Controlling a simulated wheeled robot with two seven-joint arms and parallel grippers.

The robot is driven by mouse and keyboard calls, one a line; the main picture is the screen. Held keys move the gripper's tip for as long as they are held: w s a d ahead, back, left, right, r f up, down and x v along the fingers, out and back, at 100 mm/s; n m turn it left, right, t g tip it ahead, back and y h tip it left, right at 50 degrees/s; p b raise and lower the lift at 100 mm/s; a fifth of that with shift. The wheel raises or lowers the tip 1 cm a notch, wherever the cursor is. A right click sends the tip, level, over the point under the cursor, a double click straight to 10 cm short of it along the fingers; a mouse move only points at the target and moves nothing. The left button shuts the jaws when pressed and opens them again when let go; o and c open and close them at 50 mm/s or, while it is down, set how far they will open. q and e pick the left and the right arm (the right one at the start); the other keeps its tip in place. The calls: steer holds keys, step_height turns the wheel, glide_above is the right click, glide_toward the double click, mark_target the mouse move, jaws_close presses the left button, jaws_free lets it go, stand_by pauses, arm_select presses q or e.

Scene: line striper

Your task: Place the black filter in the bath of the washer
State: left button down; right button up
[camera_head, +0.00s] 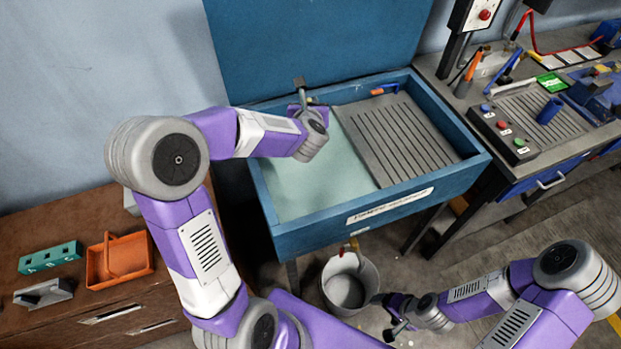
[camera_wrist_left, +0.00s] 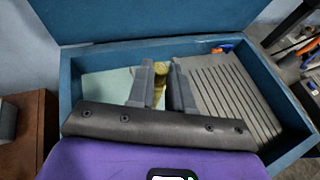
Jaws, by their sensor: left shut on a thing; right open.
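The washer is a blue basin (camera_head: 283,240) with a raised lid. Its bath (camera_head: 305,190), on the left, holds pale green liquid. My left gripper (camera_head: 304,100) is over the back of the bath, its fingers mostly hidden behind my wrist. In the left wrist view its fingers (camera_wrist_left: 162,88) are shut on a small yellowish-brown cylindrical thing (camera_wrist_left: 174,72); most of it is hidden. I cannot make out a black filter surface on it. My right gripper (camera_head: 396,326) is open, low beside the bucket.
A slotted grey tray (camera_head: 400,140) covers the basin's right side, with an orange-and-blue tool (camera_head: 385,89) behind it. A grey bucket (camera_head: 341,309) stands on the floor below. An orange basket (camera_head: 119,260) sits on the left cabinet. A cluttered workbench (camera_head: 440,90) is at right.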

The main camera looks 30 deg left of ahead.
arm_select(q)
step_height(320, 180, down, 24)
steer(key=b, duration=0.9)
steer(key=shift+w+f+b, duration=0.15)
steer(key=shift+w+b, duration=0.15)
steer(key=shift+w, duration=0.05)
steer(key=shift+f, duration=0.2)
steer(key=c, duration=1)
jaws_free()
steer(key=shift+c, duration=0.2)
steer(key=v, duration=0.7)
steer(key=shift+s+r, duration=0.25)
steer(key=shift+r, duration=0.05)
